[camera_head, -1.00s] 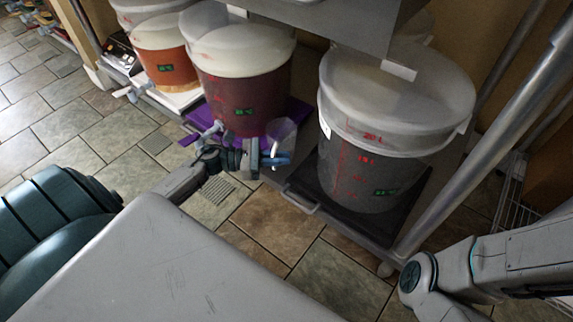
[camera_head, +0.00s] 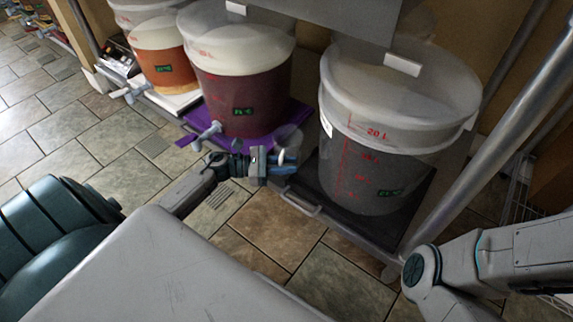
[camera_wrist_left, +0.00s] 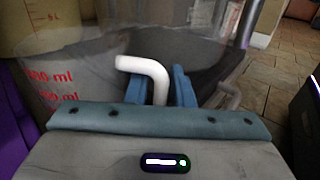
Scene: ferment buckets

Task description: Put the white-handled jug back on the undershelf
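The clear jug (camera_head: 290,138) has a white handle and red ml marks. It is at the front, between the purple mat and the black tray. In the left wrist view its wall (camera_wrist_left: 60,85) fills the left side, with the marks upright. My left gripper (camera_head: 282,160) has its blue fingers closely either side of the white handle (camera_wrist_left: 155,72) and appears shut on it. I cannot tell if the jug's base touches the low steel shelf (camera_head: 303,204). My right arm shows at the right edge; its gripper is out of view.
A large grey-filled bucket (camera_head: 375,175) stands on a black tray (camera_head: 408,222) to the right. A dark red bucket (camera_head: 240,95) with a tap stands on a purple mat (camera_head: 292,118); an orange one (camera_head: 166,67) is farther left. A steel post (camera_head: 490,135) rises at the right.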

